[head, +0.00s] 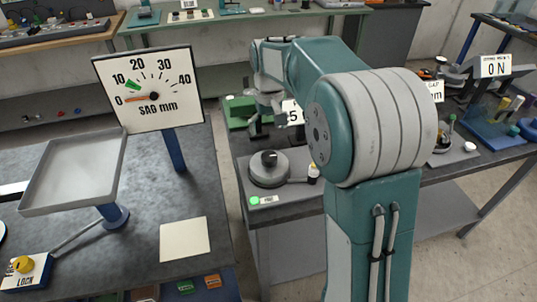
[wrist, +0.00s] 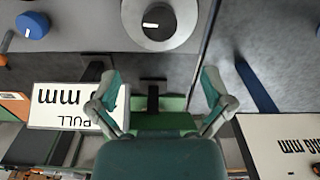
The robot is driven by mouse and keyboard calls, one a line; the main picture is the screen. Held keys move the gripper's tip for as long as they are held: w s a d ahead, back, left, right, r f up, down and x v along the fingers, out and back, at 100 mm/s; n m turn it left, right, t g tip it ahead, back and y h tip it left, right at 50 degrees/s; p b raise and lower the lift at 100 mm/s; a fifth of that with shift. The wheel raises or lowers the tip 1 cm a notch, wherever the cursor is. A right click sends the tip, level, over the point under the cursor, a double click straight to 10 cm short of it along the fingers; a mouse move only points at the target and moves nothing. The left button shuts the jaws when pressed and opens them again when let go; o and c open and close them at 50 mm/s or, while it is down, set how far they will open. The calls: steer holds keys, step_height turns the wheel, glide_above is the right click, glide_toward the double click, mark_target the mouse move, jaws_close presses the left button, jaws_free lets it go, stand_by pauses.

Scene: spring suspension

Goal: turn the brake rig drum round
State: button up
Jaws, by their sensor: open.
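What I take to be the brake rig drum (head: 268,170) is a grey round drum with a dark knob on top, on a pale plate on the middle bench in the head view. A short arm with a yellow-capped post sits at its right. In the wrist view, a light grey disc with a dark, white-marked knob (wrist: 172,34), apparently the drum, is cut off by the top edge. My gripper (wrist: 160,78) is open and empty, its two fingers spread wide, apart from the disc. In the head view its end is small, behind the drum, its fingers unclear.
A green block (head: 240,108) with a dark upright stands behind the drum. A PULL mm sign (wrist: 75,105) is close to one finger. The SAG mm dial (head: 150,88) and grey tray (head: 75,172) stand on the left bench. A blue knob (wrist: 32,25) is at upper left.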

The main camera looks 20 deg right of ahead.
mark_target(269, 155)
step_height(269, 155, down, 10)
steer(key=shift+f, duration=0.1)
stand_by(0.4)
steer(key=c, duration=1.1)
